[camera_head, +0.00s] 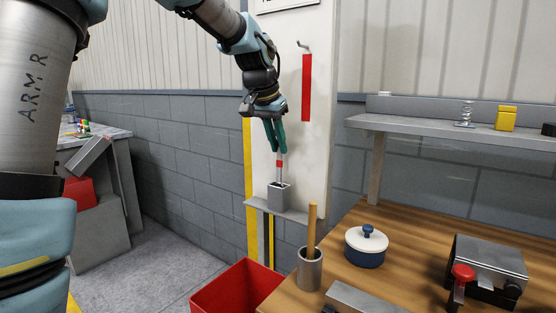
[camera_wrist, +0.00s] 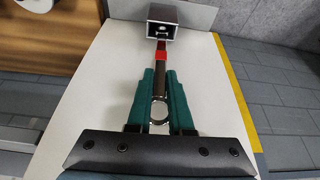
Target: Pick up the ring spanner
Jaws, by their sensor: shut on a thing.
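The ring spanner (camera_wrist: 159,62) is a slim metal tool with a red band; its ring end (camera_wrist: 159,110) lies between my fingers in the wrist view. My gripper (camera_wrist: 160,84) has green fingers shut on it. In the head view, my gripper (camera_head: 277,146) points down above the grey box-shaped holder (camera_head: 279,198), and the spanner (camera_head: 280,164) hangs upright below the fingers. Its lower end meets the holder's open top and seems to be inside it; the far tip is hidden. The holder also shows in the wrist view (camera_wrist: 176,33).
The holder stands on a small shelf (camera_head: 257,205) against a white panel (camera_head: 316,150). A red strip (camera_head: 306,88) hangs from a hook. A red bin (camera_head: 225,293) is below. The wooden bench (camera_head: 400,240) at right bears a grey cup (camera_head: 310,271) and a blue pot (camera_head: 365,256).

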